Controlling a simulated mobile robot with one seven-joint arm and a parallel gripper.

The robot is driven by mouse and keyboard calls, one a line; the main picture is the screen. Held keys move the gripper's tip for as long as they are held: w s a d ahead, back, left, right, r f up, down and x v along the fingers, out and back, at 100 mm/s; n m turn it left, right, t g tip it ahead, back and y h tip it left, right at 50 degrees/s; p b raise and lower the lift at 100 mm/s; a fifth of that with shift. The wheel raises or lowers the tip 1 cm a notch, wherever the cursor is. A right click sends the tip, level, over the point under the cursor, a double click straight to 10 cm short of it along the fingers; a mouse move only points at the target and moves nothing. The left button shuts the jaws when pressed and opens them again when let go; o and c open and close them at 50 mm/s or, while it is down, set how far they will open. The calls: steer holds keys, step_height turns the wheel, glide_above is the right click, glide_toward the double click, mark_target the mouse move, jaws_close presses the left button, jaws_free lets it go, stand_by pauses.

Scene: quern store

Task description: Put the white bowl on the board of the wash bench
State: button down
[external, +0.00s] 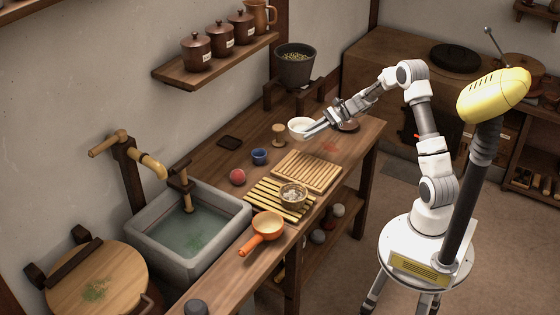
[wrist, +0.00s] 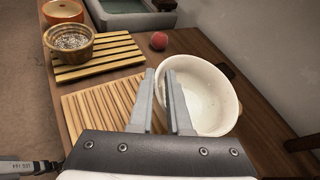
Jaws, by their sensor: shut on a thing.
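The white bowl (external: 297,126) is at the far part of the wash bench (external: 222,176). My gripper (external: 311,134) is shut on its rim. In the wrist view the bowl (wrist: 210,92) is just right of the fingers (wrist: 166,85), with its near-left wall between them. I cannot tell whether its base touches the bench. A pale ribbed board (external: 307,170) lies bare on the bench, nearer the sink than the bowl; it also shows in the wrist view (wrist: 95,106). Beside it is a slatted rack (external: 262,199) bearing a small bowl of grainy stuff (external: 293,195).
A stone sink (external: 188,240) holds water beyond the rack. A red ball (external: 237,177), a blue cup (external: 259,157) and a wooden stand (external: 279,135) are along the bench's back. An orange pan (external: 267,227) is at the front edge. A dark pot (external: 294,66) stands behind.

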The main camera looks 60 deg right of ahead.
steer(key=w+a+n+g+y+b, duration=0.2)
steer(key=a+n+g, duration=0.5)
steer(key=a, duration=2.6)
steer(key=s+a+n+g, duration=0.2)
steer(key=s+a, duration=0.3)
steer(key=a, duration=0.4)
steer(key=s+a+n+g, duration=0.15)
steer(key=s+a, duration=0.25)
steer(key=a, duration=0.5)
steer(key=shift+g, duration=0.45)
steer(key=b+x, duration=0.1)
steer(key=x, duration=0.3)
steer(key=b+x, duration=0.1)
steer(key=x, duration=0.3)
steer(key=s+b+x, duration=0.1)
steer(key=b+x, duration=0.1)
steer(key=x, duration=0.3)
steer(key=shift+s+d+f, duration=0.1)
steer(key=shift+d+f, duration=0.1)
steer(key=shift+f, duration=0.15)
steer(key=shift+a+f, duration=0.3)
step_height(320, 180, down, 4)
steer(key=shift+r+b, duration=0.1)
steer(key=shift+b, duration=0.9)
steer(key=shift+r, duration=0.1)
